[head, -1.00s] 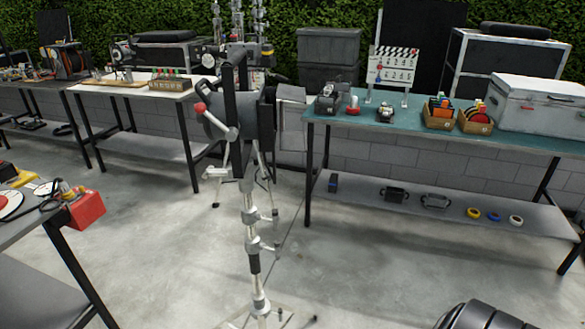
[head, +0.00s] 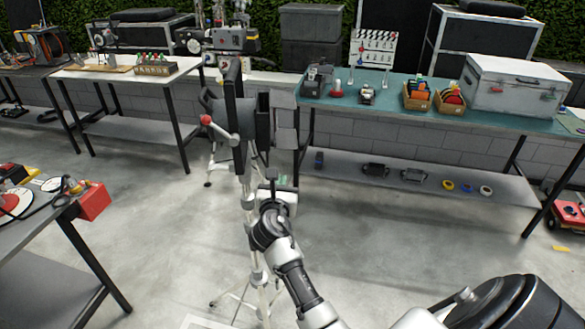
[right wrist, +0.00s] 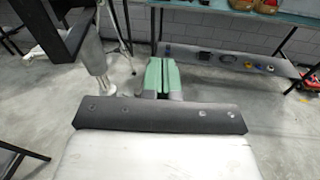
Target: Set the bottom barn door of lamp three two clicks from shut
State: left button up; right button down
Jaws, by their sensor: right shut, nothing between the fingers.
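A lamp with a grey, black-fronted head (head: 240,125) stands upright on a silver stand in the middle of the head view. A red-tipped knob (head: 206,120) is on its left side. A grey flap (head: 285,125), apparently a barn door, sticks out on its right. The bottom door cannot be made out, and no lamp number is legible. My right gripper (head: 273,180) is just below the lamp head, apparently apart from it. In the right wrist view its green fingers (right wrist: 162,70) are together and empty, with the black lamp part (right wrist: 60,28) at upper left. My left gripper is not seen.
A teal-topped table (head: 390,103) behind to the right holds a white case (head: 515,88), a clapperboard (head: 372,50) and small boxes. A white-topped table (head: 120,78) stands behind left. A grey table with a red box (head: 93,200) is at near left. Open floor surrounds the stand.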

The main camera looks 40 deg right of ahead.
aim_at(287, 139)
jog(key=w+d+r+h+b, duration=0.1)
jog(key=w+d+r+b, duration=0.1)
jog(key=w+d, duration=0.4)
jog(key=shift+d+r, duration=0.3)
jog(key=shift+d, duration=0.25)
dwell(0.4)
jog(key=shift+s+d+r+p, duration=0.15)
jog(key=shift+s+d+p, duration=0.15)
jog(key=shift+p, duration=0.15)
